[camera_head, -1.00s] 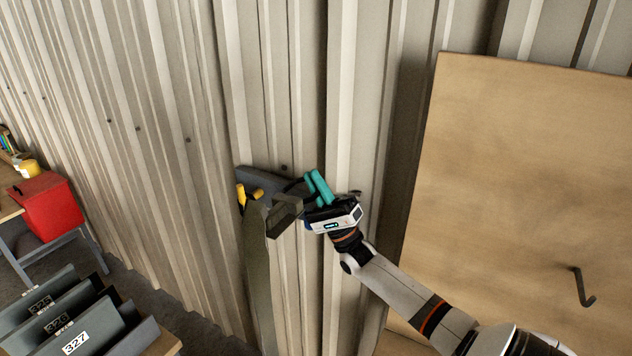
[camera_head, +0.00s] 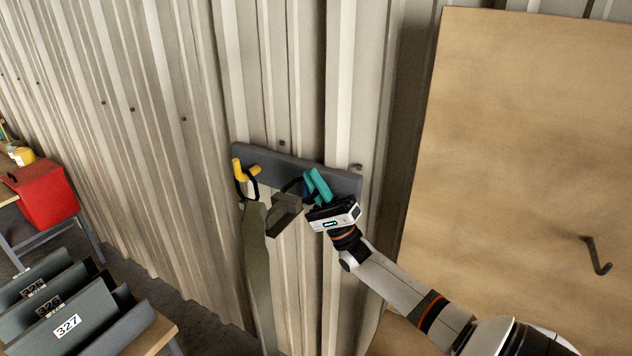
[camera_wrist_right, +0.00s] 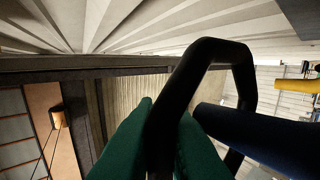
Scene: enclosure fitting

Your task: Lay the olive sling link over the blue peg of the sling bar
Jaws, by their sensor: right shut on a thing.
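The sling bar (camera_head: 340,182) is a dark grey plate on the corrugated wall. Yellow pegs (camera_head: 238,172) are at its left end and the blue peg (camera_head: 304,188) is near its middle right. An olive strap (camera_head: 256,250) hangs below the yellow pegs from a dark loop. My right gripper (camera_head: 317,186), with teal fingers, is shut on the black sling link (camera_wrist_right: 207,48), with an olive piece (camera_head: 285,214) hanging beside it. In the wrist view the blue peg (camera_wrist_right: 270,138) crosses in front of the link's right side; I cannot tell whether it passes through. My left gripper is out of view.
A tan board (camera_head: 530,150) with a dark hook (camera_head: 597,256) stands at right. At lower left are grey numbered holders (camera_head: 70,310) on a table and a red box (camera_head: 42,195). The wall around the bar is clear.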

